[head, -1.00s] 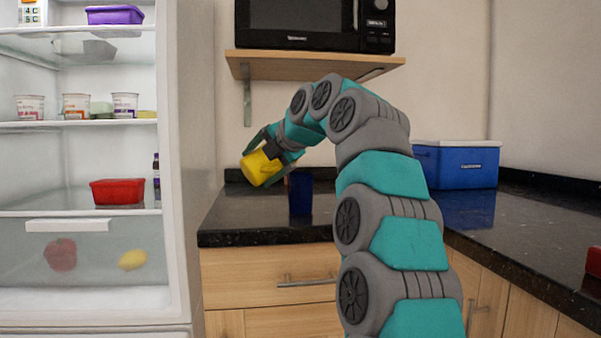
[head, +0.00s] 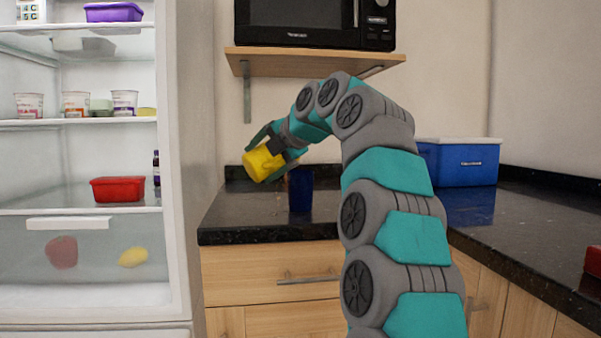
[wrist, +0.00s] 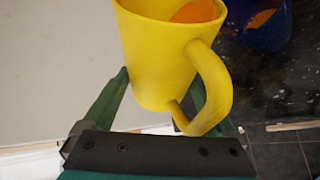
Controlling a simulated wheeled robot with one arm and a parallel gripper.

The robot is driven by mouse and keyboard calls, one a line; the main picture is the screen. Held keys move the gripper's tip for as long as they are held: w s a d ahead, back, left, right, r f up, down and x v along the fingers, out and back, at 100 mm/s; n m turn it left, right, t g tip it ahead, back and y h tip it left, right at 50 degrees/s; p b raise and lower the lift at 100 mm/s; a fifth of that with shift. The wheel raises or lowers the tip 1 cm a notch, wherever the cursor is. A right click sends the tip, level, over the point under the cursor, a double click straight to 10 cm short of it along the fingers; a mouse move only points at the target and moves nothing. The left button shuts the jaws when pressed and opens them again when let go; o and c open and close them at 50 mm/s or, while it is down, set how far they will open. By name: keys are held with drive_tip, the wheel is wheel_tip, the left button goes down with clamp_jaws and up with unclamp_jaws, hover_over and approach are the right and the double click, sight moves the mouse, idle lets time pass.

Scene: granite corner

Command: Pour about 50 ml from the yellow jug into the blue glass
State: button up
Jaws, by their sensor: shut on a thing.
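The yellow jug (head: 263,164) is held tilted above the counter, up and to the left of the blue glass in the head view. My gripper (head: 275,150) is shut on it. In the wrist view the jug (wrist: 160,55) sits between the green fingers, its handle on the right, with orange liquid inside. The blue glass (head: 300,190) stands upright on the dark counter. In the wrist view the glass (wrist: 276,35) is partly cut off at the top right, apart from the jug, and orange shows inside it. No stream of liquid is visible.
The dark granite counter (head: 245,215) is clear around the glass. A wooden shelf with a microwave (head: 315,22) hangs above. An open fridge (head: 185,170) stands close on the left. A blue cooler box (head: 458,163) is at the back right.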

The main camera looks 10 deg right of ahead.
drive_tip(key=shift+d+r, duration=0.15)
drive_tip(key=shift+r, duration=0.1)
drive_tip(key=shift+s+a+r+m+y+p, duration=0.2)
drive_tip(key=shift+a+r+m+y+p, duration=0.15)
drive_tip(key=shift+p, duration=0.55)
idle(0.4)
drive_tip(key=shift+d, duration=0.1)
